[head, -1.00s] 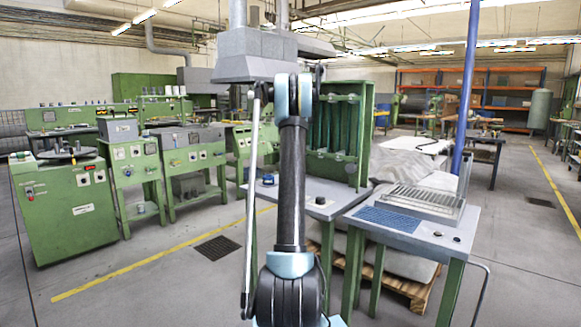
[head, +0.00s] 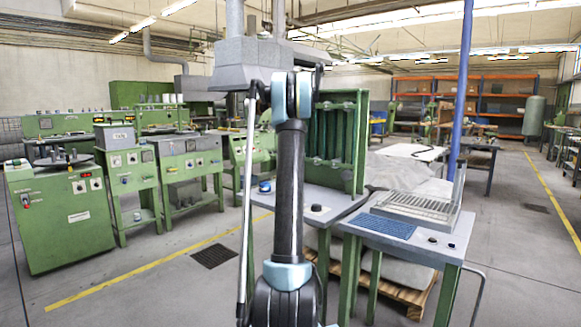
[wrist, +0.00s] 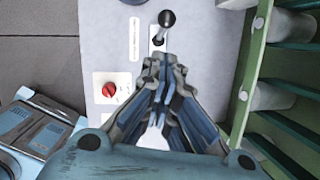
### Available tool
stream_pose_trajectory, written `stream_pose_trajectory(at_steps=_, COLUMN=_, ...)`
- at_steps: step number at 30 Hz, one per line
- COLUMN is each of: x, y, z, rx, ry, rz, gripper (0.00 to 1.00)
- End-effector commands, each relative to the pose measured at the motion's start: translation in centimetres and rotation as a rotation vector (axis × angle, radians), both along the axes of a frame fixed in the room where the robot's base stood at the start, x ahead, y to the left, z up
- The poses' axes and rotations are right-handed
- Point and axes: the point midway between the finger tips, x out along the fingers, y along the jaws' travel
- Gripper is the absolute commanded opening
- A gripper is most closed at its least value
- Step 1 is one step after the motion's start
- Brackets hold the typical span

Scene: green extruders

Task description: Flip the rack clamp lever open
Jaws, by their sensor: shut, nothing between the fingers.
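In the wrist view a lever with a black ball knob (wrist: 168,18) and a short metal shaft rises from a slot in a pale grey tabletop (wrist: 205,50). I take it for the rack clamp lever. My gripper (wrist: 158,62) is shut and empty. Its fingertips appear just below the lever's base in the picture; I cannot tell whether they touch it. The green rack (wrist: 245,90) stands at the right of the wrist view. In the head view the rack (head: 357,150) stands on its table behind my arm, which hides my gripper and the lever.
A red knob (wrist: 108,89) on a white plate sits left of my gripper. A grey bench with a wire tray (head: 412,205) stands right of the rack's table. A blue pole (head: 461,100) rises beyond it. Green machines (head: 60,215) line the left; open floor lies before them.

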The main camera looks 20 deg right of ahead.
Motion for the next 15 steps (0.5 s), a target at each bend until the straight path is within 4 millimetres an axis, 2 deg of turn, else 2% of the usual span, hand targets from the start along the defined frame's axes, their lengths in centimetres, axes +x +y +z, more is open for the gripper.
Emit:
stream_pose_trajectory(at_steps=6, x=-0.5, y=0.0, z=2.0, rx=0.0, ry=0.0, rz=0.0, gripper=0.0)
stream_pose_trajectory(at_steps=15, x=-0.6, y=0.1, z=2.4, rx=0.0, ry=0.0, rz=0.0, gripper=0.0)
